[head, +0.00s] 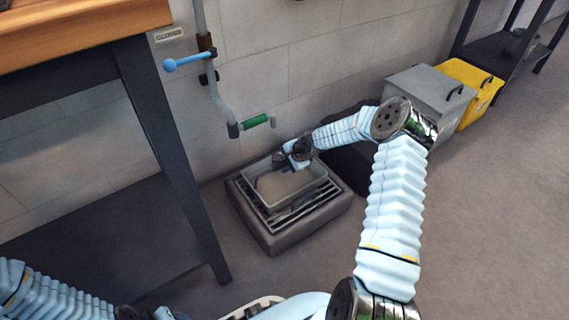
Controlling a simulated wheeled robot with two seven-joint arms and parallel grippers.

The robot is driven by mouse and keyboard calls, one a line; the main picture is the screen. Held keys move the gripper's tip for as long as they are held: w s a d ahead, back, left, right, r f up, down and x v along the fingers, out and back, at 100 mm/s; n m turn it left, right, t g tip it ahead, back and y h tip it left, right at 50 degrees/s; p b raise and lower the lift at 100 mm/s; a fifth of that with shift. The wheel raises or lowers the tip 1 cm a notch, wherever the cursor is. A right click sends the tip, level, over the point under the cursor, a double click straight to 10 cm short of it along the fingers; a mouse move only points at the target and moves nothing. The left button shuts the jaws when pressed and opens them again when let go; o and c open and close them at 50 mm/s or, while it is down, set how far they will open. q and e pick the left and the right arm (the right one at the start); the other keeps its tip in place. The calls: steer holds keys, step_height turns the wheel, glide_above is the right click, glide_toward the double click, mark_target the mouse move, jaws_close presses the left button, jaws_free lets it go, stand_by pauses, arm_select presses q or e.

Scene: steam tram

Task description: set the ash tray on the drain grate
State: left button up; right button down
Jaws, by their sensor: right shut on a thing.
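The ash tray (256,194) is a shallow grey rectangular tray with a grey-brown heap of ash (284,184) in it. It is over the back part of the drain grate (312,205), a slatted metal grate in a low grey block on the floor. I cannot tell whether the tray rests on the slats or is held just above them. My right gripper (296,163) is shut on the tray's far rim. My left arm shows at the bottom left, but its gripper jaws cannot be made out.
A workbench (170,150) with dark legs stands at the left. A pipe with a blue lever (188,62) and a green handle (255,121) runs down the wall behind the grate. A grey bin (425,85) and a yellow bin (470,80) stand at the right. The floor at the right is clear.

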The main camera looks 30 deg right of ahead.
steer(key=c, duration=0.7)
jaws_free()
steer(key=p+v, duration=0.3)
steer(key=v, duration=1)
steer(key=shift+s+r, duration=0.2)
steer(key=shift+r, duration=0.15)
